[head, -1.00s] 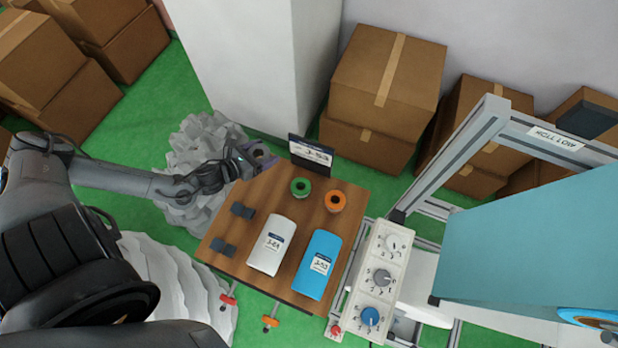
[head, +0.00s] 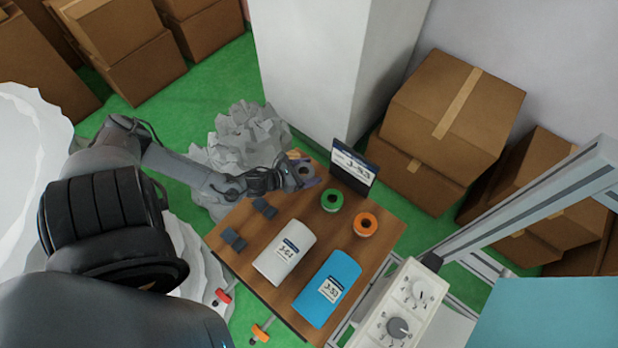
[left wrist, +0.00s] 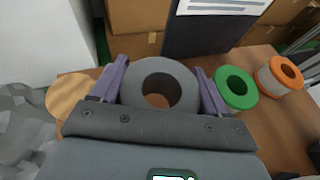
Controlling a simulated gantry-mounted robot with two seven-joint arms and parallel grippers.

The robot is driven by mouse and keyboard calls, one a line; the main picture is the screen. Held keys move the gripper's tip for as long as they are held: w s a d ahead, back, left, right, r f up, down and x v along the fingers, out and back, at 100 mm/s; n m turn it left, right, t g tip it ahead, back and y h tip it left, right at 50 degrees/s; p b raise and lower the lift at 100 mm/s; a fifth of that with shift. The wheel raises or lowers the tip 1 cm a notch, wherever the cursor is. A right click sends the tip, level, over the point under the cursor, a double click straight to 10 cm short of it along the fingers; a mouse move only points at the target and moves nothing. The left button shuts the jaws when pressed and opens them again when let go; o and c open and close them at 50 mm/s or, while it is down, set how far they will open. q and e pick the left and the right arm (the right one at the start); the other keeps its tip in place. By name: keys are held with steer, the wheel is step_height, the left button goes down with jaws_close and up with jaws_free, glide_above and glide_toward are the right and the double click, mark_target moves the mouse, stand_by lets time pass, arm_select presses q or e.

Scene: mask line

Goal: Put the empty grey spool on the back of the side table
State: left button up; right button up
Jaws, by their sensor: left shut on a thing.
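The empty grey spool (left wrist: 160,88) is a plain grey ring with an open hole, seen in the left wrist view between the purple fingers of my left gripper (left wrist: 160,85). My left gripper (head: 298,174) is shut on it in the head view, at the back left corner of the wooden side table (head: 252,226). The grey spool (head: 305,171) is partly hidden there by the fingers. I cannot tell whether it touches the tabletop. My right gripper is not in view.
A green spool (head: 331,199) and an orange spool (head: 365,224) stand on the table, right of the gripper. A dark sign (head: 353,168) stands at the back edge. White (head: 286,253) and blue (head: 331,288) packs and small dark blocks (head: 264,208) lie further forward.

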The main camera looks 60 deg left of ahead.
mark_target(305, 178)
arm_select(q)
steer(key=shift+f+b, duration=0.35)
steer(key=shift+f, duration=1.5)
steer(key=shift+f, duration=0.15)
steer(key=o, duration=1)
steer(key=shift+o, duration=0.2)
steer(key=shift+s+r, duration=0.4)
steer(key=shift+s, duration=0.15)
steer(key=shift+v, duration=1.25)
steer(key=shift+s, duration=0.15)
